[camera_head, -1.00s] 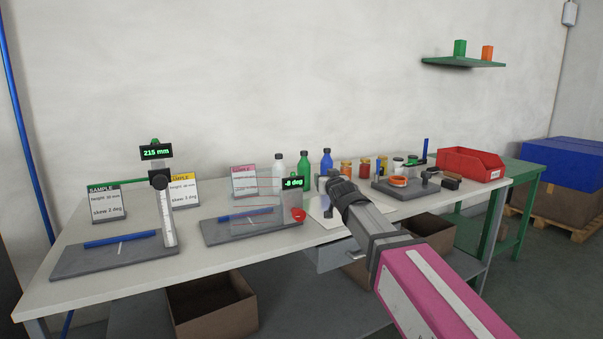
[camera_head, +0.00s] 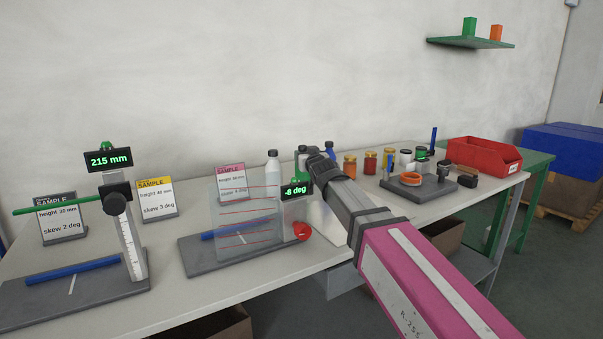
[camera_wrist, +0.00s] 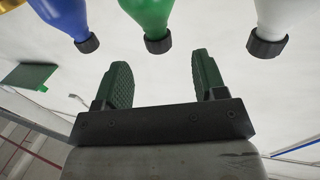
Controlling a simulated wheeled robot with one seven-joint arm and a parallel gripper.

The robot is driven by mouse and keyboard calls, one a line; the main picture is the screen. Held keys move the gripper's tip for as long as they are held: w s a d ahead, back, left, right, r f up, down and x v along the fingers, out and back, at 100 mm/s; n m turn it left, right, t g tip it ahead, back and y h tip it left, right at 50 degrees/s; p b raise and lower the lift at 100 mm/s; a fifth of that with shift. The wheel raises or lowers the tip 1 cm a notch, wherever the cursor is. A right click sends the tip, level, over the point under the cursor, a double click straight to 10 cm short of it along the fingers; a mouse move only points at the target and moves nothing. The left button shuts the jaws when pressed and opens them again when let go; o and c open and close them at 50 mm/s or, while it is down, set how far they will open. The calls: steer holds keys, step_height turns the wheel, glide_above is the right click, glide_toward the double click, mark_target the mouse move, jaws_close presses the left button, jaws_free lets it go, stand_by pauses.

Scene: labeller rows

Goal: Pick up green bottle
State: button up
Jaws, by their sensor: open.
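The green bottle (camera_wrist: 147,16) has a dark cap and shows upside down at the top middle of the wrist view. My gripper (camera_wrist: 159,62) is open and empty, and its two dark green pads are spread on either side of the bottle's line. The bottle's cap is just beyond the fingertips, and they appear apart. In the head view the green bottle (camera_head: 303,157) is mostly hidden behind my gripper (camera_head: 314,152) and the angle display.
The blue bottle (camera_wrist: 68,16) and white bottle (camera_wrist: 283,22) flank the green one closely. The white bottle (camera_head: 272,168) also shows in the head view. A clear plate with red lines (camera_head: 247,232) and jars (camera_head: 370,163) stand nearby on the bench.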

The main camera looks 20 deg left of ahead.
mark_target(301, 147)
steer(key=shift+r+x, duration=0.15)
steer(key=shift+x, duration=1.4)
steer(key=shift+r+x, duration=0.15)
steer(key=shift+x, duration=1.35)
steer(key=shift+r+x, duration=0.15)
steer(key=shift+x, duration=1.4)
steer(key=shift+d, duration=0.15)
jaws_close()
